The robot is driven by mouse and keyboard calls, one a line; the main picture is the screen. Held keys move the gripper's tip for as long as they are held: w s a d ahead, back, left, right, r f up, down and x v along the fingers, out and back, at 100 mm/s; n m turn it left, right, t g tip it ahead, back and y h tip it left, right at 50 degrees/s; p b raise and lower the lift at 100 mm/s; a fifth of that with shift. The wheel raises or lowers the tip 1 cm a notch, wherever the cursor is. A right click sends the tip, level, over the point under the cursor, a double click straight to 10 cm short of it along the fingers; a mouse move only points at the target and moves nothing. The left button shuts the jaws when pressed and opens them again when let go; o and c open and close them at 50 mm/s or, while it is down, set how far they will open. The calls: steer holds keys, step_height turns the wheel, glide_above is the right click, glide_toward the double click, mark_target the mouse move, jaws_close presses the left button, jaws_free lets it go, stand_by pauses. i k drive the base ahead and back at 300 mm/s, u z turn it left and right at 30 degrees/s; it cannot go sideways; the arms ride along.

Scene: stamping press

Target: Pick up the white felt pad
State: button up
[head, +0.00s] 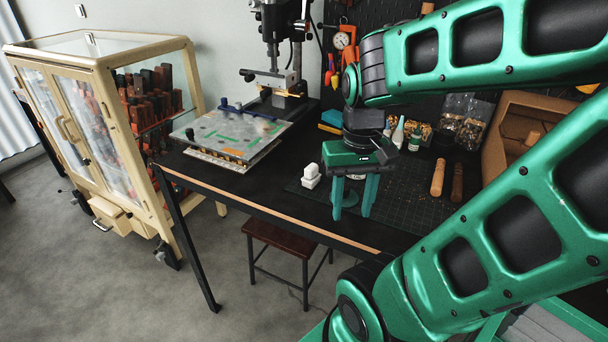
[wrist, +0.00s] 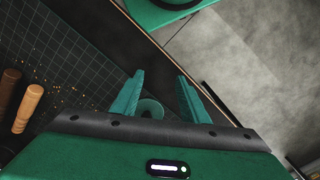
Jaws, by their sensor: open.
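My gripper (head: 352,213) points down over the front part of the dark bench, its two teal fingers apart with nothing held between them. It also shows open in the wrist view (wrist: 160,77). Two small white blocks (head: 311,176), one seemingly stacked on the other, lie on the bench just left of my gripper in the head view; I cannot tell whether either is the felt pad. A teal round piece (head: 349,198) lies behind and between the fingers; in the wrist view it shows as a ring (wrist: 152,107). No white pad is visible in the wrist view.
A green cutting mat (wrist: 85,75) covers part of the bench. Two wooden handles (head: 437,178) (head: 457,183) lie to the right, small bottles (head: 415,139) behind. A press (head: 280,80) and a flat plate (head: 225,130) stand left. The bench's front edge (head: 290,215) is close.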

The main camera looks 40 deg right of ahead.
mark_target(312, 177)
steer(key=k, duration=1.1)
steer(key=u, duration=0.65)
steer(key=i, duration=1.3)
steer(key=z, duration=0.65)
